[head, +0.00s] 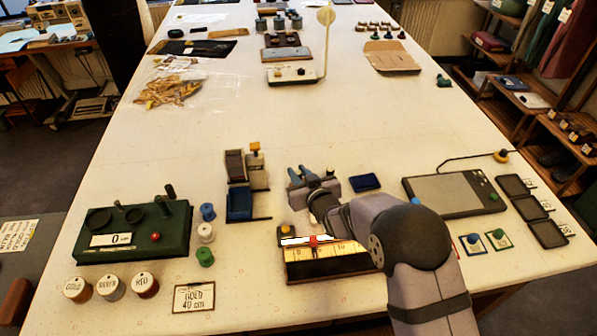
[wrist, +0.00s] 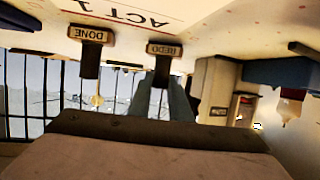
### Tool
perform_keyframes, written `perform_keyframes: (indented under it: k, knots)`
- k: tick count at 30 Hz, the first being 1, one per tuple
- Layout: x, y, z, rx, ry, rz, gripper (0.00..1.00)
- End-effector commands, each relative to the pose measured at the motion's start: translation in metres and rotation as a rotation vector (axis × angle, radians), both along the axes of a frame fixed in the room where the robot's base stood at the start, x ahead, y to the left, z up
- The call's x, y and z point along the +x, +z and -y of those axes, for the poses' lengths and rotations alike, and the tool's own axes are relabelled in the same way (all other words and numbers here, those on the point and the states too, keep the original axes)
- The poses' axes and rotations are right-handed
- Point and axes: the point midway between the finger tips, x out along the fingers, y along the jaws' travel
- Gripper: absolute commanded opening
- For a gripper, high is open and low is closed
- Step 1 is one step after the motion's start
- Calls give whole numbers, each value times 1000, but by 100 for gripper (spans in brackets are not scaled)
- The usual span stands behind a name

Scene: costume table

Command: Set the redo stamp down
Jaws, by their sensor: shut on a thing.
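My gripper (wrist: 160,92) is shut on the dark handle of the redo stamp (wrist: 165,50), in the middle of the upside-down wrist view. The stamp's wooden block reads REDO. The block is close to the pale table surface; I cannot tell whether it touches. The done stamp (wrist: 91,35), a matching block with a dark handle, stands beside it, apart from my fingers. A sheet marked ACT 1 (wrist: 130,12) lies near both. In the head view my gripper (head: 302,176) is past the box, and my arm partly hides that area; the redo stamp is not clear there.
A blue pad (head: 365,183) and a grey tablet (head: 452,195) are to the right. A blue-and-cream device (head: 247,185) and a green machine (head: 135,232) are to the left. The table's middle is clear.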

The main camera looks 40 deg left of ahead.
Motion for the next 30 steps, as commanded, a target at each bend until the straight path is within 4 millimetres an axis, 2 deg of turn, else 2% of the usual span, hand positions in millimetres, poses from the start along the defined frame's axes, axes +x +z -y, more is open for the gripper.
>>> perform_keyframes:
  k: [9,10,12,26,30]
  knots:
    - [0,-4,0,1,0,1,3]
    - [0,-3,0,1,0,1,22]
    - [0,-2,0,1,0,1,36]
    - [0,3,0,0,0,0,36]
    - [-5,3,8,2,0,1,36]
